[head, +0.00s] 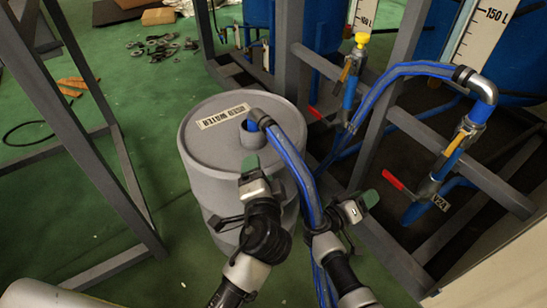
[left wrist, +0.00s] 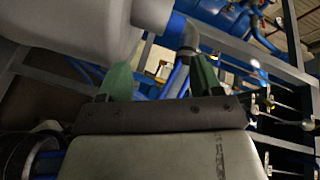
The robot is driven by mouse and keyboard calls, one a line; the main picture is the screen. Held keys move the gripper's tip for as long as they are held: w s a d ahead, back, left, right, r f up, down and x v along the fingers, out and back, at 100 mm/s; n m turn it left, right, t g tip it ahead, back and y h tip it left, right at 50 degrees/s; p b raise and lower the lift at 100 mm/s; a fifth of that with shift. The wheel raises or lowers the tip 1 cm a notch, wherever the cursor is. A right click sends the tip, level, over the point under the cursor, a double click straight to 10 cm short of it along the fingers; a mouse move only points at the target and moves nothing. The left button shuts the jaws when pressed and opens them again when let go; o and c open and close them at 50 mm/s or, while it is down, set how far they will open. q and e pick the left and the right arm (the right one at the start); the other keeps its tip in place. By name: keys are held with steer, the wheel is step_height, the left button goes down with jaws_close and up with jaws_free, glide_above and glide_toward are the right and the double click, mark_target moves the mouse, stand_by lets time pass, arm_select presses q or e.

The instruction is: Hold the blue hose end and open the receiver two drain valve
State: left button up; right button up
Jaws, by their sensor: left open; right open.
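The blue hose (head: 300,165) arches up from below, past my grippers, to its end (head: 258,121) at the grey drum's top opening. My left gripper (head: 253,172) is open in front of the drum, below the hose end and apart from it. In the left wrist view its two green fingers (left wrist: 160,85) are spread, with a grey bent fitting (left wrist: 188,38) beyond them. My right gripper (head: 360,203) is open, just right of the hose. A drain valve with a red lever (head: 393,181) and a tag that seems to read V24 is further right. Which receiver it serves is unclear.
The grey drum (head: 195,150) stands on the green floor. Grey frame bars (head: 455,165) surround the pipes on the right. Another red lever (head: 315,113) and a yellow-knobbed valve (head: 362,40) are near the middle. A frame leg (head: 130,185) stands left, with open floor between.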

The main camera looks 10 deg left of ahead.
mark_target(267, 132)
arm_select(q)
step_height(267, 132, up, 4)
steer(key=w+d+m+t+y, duration=0.2)
steer(key=d, duration=0.1)
steer(key=x, duration=1)
steer(key=shift+w+a+f, duration=0.2)
steer(key=shift+w+f, duration=0.05)
steer(key=c, duration=1.1)
jaws_close()
arm_select(e)
steer(key=shift+o, duration=0.6)
steer(key=shift+d, duration=0.1)
